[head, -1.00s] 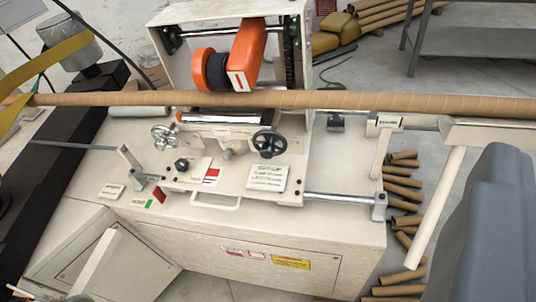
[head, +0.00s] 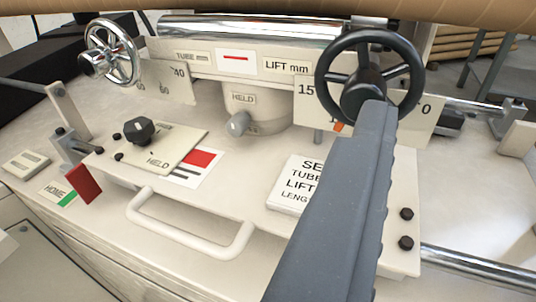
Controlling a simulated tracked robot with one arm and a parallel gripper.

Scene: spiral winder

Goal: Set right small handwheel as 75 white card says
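The right small handwheel (head: 361,88) is black, with a round rim and spokes, on the right of the machine's front plate. A scale plate (head: 309,92) shows behind it, with "15" at its left and "0" at its right. An orange pointer (head: 338,127) shows below the rim. The white card (head: 287,186) lies flat on the panel; its right part is hidden, and "SE", "TUBE", "LIFT" and "LENG" can be read. My grey gripper (head: 375,108) reaches up from below; its end overlaps the wheel's lower rim. Contact and finger opening cannot be told.
A chrome handwheel (head: 111,53) stands at the left. A black knob (head: 139,130), a white handle bar (head: 190,236) and a red flag (head: 84,183) are on the front. A brown tube (head: 300,8) crosses the top. A label reads "LIFT mm" (head: 287,67).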

